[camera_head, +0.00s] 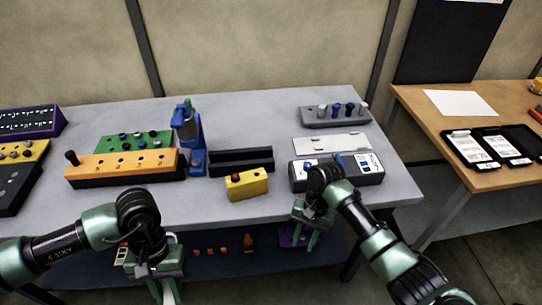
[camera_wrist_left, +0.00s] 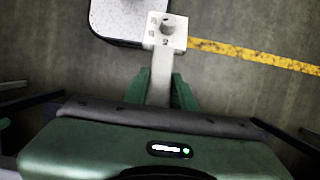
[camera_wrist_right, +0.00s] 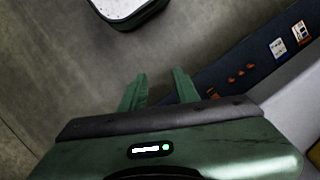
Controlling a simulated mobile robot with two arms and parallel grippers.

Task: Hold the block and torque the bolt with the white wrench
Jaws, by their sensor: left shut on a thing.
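In the head view only a bit of the wrench (camera_head: 168,293) shows at the bottom edge. A yellow block (camera_head: 247,184) sits near the table's front edge, with a small dark and reddish detail on top; I cannot tell whether that is the bolt. My right gripper (camera_head: 305,237) is open and empty, in front of the table edge and to the right of the yellow block. Its spread fingers also show in the right wrist view (camera_wrist_right: 160,88).
On the grey table (camera_head: 330,206) stand a long orange block (camera_head: 122,166), a blue fixture (camera_head: 188,135), a black channel (camera_head: 241,160), a grey device box (camera_head: 362,172) and a grey rack (camera_head: 335,115). A shelf below holds small orange parts. A wooden table (camera_head: 460,110) is at right.

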